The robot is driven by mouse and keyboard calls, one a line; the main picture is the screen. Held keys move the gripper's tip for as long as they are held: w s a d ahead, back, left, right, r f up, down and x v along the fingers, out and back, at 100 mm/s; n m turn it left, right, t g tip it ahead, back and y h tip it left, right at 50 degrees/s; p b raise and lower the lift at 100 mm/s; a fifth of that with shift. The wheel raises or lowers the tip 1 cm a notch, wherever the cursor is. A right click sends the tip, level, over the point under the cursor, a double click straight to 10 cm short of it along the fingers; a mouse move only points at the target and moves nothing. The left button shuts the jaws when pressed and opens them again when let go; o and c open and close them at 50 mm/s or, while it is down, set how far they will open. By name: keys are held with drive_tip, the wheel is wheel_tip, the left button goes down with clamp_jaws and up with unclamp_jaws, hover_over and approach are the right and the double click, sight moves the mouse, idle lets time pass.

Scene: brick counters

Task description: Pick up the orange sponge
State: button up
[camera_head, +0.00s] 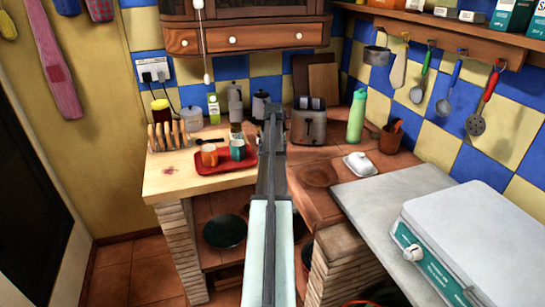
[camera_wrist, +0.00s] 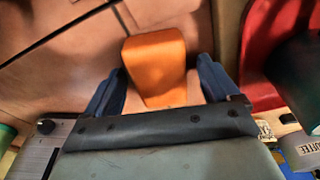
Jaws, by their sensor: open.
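The orange sponge (camera_wrist: 155,62) lies on the tiled brown counter (camera_wrist: 60,60) in the wrist view. It shows as a block, wider at its far end. My gripper (camera_wrist: 162,78) is open, with one blue finger on each side of the sponge's near part. I see gaps beside the sponge, so the fingers do not appear to press on it. How high they are above the counter is hard to tell. In the head view my gripper (camera_head: 272,108) is at the back corner of the counter, seen end-on along my arm, and the sponge is hidden.
A red tray (camera_head: 206,170) with an orange cup (camera_head: 209,155) and a teal cup (camera_head: 238,150) stands left of my arm. A toaster (camera_head: 308,125) and a green bottle (camera_head: 356,116) stand to the right. A white butter dish (camera_head: 360,164) is farther right.

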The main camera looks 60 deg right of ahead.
drive_tip(key=c, duration=1)
wheel_tip(320, 180, up, 10)
drive_tip(key=shift+r, duration=0.1)
idle(0.4)
